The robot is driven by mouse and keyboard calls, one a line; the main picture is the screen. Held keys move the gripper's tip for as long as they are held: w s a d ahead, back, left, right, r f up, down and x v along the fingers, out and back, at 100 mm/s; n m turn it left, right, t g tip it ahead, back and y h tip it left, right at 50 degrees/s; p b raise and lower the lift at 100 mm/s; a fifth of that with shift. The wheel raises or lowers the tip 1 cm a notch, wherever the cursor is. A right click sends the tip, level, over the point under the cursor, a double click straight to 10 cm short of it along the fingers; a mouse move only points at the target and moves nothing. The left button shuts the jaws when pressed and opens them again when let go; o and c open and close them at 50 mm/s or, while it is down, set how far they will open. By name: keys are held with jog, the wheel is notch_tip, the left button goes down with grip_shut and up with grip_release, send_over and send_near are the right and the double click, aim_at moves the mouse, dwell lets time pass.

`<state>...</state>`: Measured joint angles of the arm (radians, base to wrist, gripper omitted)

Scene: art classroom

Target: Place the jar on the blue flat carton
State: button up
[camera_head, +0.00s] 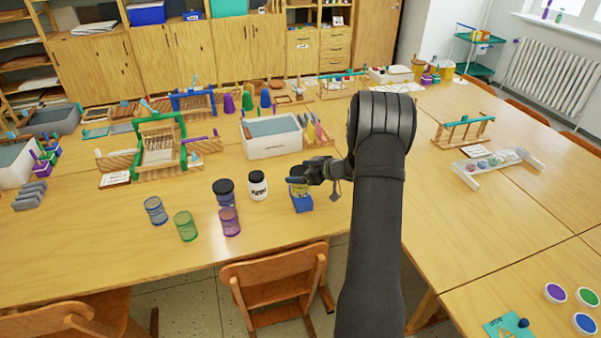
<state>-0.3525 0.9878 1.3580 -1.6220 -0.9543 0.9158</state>
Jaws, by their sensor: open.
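A blue carton (302,204) lies on the table near its front edge. A jar with a yellow band (298,188) appears to stand upright on it, its upper part partly hidden by my gripper (304,176). My gripper reaches in from the right with its fingers at the jar's top and is open; whether a finger touches the jar is too small to tell. A white jar with a black lid (258,185) and a dark blue jar with a black lid (224,192) stand on the table to the left.
Blue (155,210), green (185,226) and purple (230,221) see-through cups stand to the left. A white bin (272,146) and a green-framed loom (160,146) stand behind. A wooden chair (275,280) is at the front edge.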

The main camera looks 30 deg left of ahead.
jog(key=w+v, duration=0.1)
jog(key=v, duration=1)
jog(key=shift+s+d, duration=0.3)
jog(key=shift+s, duration=0.2)
jog(key=shift+a, duration=0.1)
jog(key=x, duration=1.2)
notch_tip(320, 180, up, 3)
jog(key=shift+f, duration=0.1)
jog(key=shift+r, duration=0.65)
jog(key=shift+f, duration=0.1)
